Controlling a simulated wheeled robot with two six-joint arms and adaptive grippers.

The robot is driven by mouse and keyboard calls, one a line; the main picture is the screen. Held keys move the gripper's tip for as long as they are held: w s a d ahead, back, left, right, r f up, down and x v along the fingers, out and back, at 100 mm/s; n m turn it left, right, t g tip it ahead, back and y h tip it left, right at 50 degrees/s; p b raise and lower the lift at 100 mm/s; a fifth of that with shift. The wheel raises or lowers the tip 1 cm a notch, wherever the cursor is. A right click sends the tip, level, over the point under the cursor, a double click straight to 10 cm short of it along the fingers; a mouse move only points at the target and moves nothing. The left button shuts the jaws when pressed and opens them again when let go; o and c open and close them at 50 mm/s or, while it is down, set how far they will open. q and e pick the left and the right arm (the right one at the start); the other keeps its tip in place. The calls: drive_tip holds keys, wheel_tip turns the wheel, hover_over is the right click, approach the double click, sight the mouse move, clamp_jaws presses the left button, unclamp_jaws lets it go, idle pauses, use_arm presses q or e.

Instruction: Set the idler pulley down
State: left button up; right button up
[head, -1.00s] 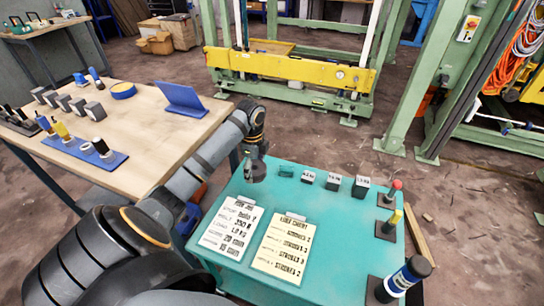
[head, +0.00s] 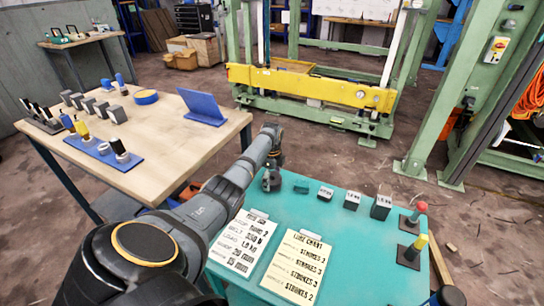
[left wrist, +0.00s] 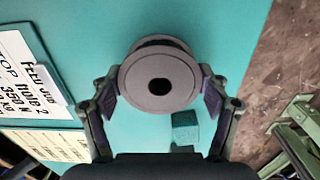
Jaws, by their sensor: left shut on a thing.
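The idler pulley (left wrist: 160,80) is a dark grey flanged disc with a dark centre hole, seen face-on in the left wrist view. My left gripper (left wrist: 162,90) is shut on it, with one finger on each side of the rim. In the head view my left gripper (head: 271,180) is over the back left part of the teal table (head: 350,235). The pulley is hard to make out there. I cannot tell whether it touches the table top. My right gripper is not in view.
A small teal block (head: 301,187) lies just right of my left gripper. Several labelled grey weights, including one (head: 325,193), stand further right. Two printed cards (head: 297,266) lie at the front. A wooden bench (head: 160,135) with blue holders stands at left.

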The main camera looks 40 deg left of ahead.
use_arm(q)
drive_tip(key=shift+w+f, duration=0.1)
drive_tip(key=shift+f, duration=0.35)
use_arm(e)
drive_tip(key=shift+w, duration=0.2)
use_arm(q)
drive_tip(key=shift+f, duration=0.1)
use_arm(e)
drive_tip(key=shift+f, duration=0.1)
use_arm(q)
drive_tip(key=o, duration=1.3)
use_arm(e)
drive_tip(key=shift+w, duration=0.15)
use_arm(q)
wheel_tip(320, 180, up, 12)
drive_tip(key=p, duration=0.2)
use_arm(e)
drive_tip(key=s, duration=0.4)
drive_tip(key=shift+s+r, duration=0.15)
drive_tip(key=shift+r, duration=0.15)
